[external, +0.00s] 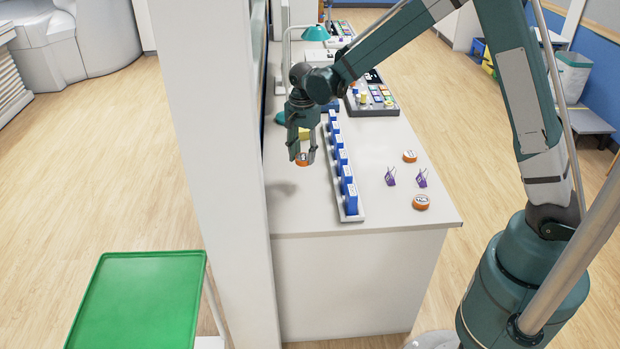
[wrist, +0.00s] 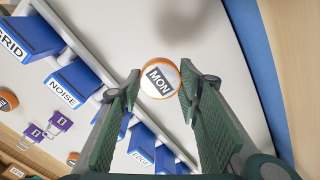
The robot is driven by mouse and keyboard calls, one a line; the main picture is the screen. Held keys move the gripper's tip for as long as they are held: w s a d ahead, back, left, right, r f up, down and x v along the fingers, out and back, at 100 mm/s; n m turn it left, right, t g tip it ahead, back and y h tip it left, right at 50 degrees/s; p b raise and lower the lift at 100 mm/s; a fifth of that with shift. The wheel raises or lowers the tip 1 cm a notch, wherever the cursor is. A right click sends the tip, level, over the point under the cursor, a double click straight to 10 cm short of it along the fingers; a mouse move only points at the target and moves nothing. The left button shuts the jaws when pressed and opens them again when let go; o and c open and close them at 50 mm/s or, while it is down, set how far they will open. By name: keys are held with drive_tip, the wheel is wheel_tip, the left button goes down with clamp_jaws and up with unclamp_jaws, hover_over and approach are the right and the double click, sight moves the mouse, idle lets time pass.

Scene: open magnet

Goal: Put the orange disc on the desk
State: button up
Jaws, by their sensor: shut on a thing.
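An orange disc (external: 302,161) with a white top is held between the fingertips of my gripper (external: 301,152), above the left part of the white desk (external: 385,215). A shadow lies on the desk below it. In the wrist view the disc (wrist: 160,79) has a dark label reading MON, and both fingers of my gripper (wrist: 159,88) close on its sides. Two more orange discs lie on the right part of the desk, one farther back (external: 410,156) and one nearer the front (external: 421,202).
A long rail (external: 350,217) with several upright blue blocks (external: 349,198) stands right of my gripper. A white pillar (external: 215,150) borders the desk's left side. A control panel (external: 372,97) sits farther back.

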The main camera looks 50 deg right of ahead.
sight(303, 157)
drive_tip(key=shift+f+b, duration=0.4)
drive_tip(key=shift+f, duration=2.2)
drive_tip(key=shift+f, duration=0.1)
drive_tip(key=shift+f+b, duration=0.35)
drive_tip(key=shift+f, duration=1.4)
drive_tip(key=shift+f, duration=0.15)
drive_tip(key=o, duration=0.9)
wheel_tip(303, 157, up, 12)
drive_tip(key=shift+r+p, duration=0.15)
drive_tip(key=shift+p, duration=0.8)
